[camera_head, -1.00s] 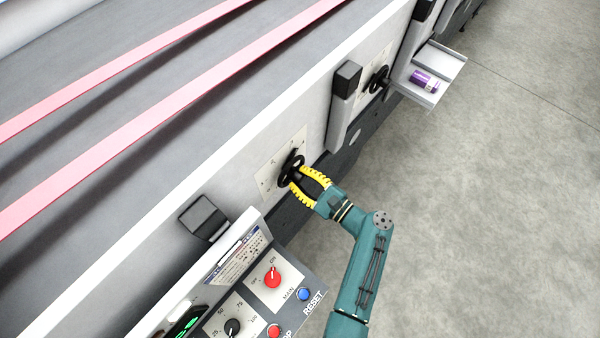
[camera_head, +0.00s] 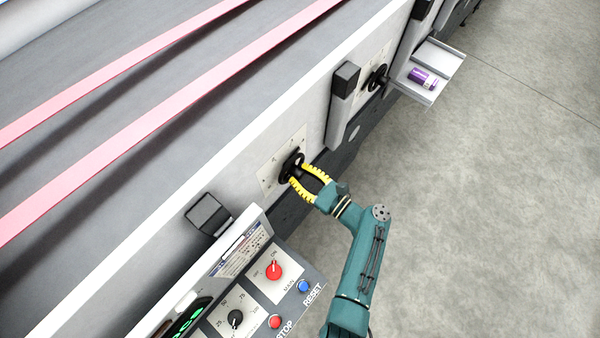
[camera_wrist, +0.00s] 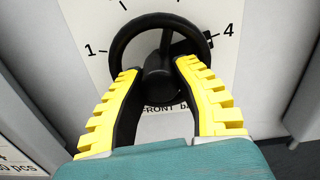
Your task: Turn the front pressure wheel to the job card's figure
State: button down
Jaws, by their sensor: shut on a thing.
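The front pressure wheel is a black handwheel (camera_wrist: 157,22) on a white dial plate (camera_wrist: 90,30), marked "FRONT" below. The figures 1 at left and 4 at right are readable; the upper ones are cut off or hidden. A dark pointer block (camera_wrist: 188,44) on the wheel's right side lies toward the 4. My gripper (camera_wrist: 158,80) has its yellow fingers shut on the wheel's hub. The wheel also shows in the head view (camera_head: 291,166), with my gripper (camera_head: 299,178) on it. The job card (camera_head: 243,250) is probably the printed sheet on the control panel, too small to read.
The control panel (camera_head: 290,268) with red, black and blue controls stands close below my gripper. A second handwheel (camera_head: 377,77) sits farther along the machine, beside a tray (camera_head: 446,62) holding a purple item (camera_head: 423,78). The floor to the right is clear.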

jog(key=shift+f, duration=0.15)
jog(key=c, duration=0.7)
grip_release()
jog(key=v, duration=1.2)
